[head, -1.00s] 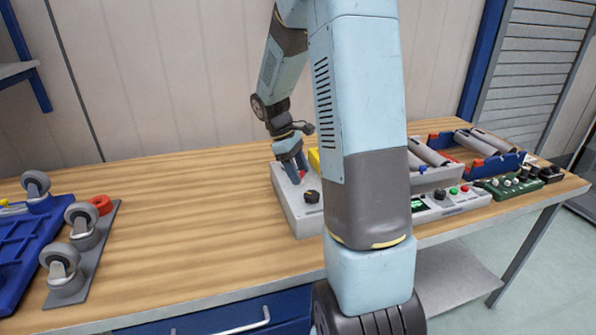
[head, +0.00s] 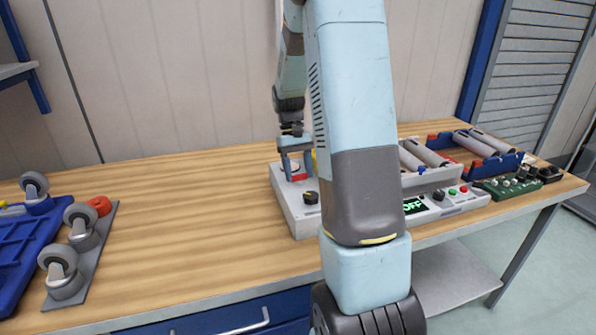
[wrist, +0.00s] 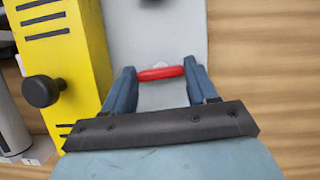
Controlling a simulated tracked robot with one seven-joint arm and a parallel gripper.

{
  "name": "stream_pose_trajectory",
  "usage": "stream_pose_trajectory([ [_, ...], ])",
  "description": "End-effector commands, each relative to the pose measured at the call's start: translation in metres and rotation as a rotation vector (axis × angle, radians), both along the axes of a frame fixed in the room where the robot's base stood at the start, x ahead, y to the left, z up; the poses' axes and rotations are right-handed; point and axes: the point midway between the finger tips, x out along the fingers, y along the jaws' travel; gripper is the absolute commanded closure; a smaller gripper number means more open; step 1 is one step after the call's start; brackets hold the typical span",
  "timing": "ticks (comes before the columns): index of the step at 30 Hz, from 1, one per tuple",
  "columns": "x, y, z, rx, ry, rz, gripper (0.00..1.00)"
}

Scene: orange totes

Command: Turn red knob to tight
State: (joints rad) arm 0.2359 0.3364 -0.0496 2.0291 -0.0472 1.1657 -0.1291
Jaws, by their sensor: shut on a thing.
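The red knob (wrist: 160,73) shows in the wrist view as a narrow red bar lying crosswise between the two fingers. My gripper (wrist: 159,76) is shut on it, with one blue finger at each end. In the head view my gripper (head: 296,175) points down at the grey box, and a little of the red knob (head: 299,177) shows between the fingers. The knob sits on the light grey box (head: 290,208). A black knob (head: 311,197) stands nearer on the same box. No tightness marking can be read.
A yellow box (wrist: 62,60) with a black knob stands close beside my gripper in the wrist view. A control panel (head: 440,204) with a green display reading OFF is to the right.

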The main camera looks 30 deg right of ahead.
Motion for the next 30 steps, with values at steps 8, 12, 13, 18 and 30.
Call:
stream_pose_trajectory([
  [8, 0.0015, -0.0004, 0.0008, 0.000, -0.004, -0.075, 0.73],
  [12, 0.0015, -0.0004, 0.0008, 0.000, -0.005, -0.086, 0.73],
  [13, 0.0015, -0.0004, 0.0008, -0.001, -0.005, -0.087, 0.73],
  [18, 0.0013, -0.0004, 0.0007, -0.001, -0.004, -0.087, 0.73],
  [30, 0.0006, -0.0004, 0.0004, 0.000, -0.002, -0.086, 0.18],
])
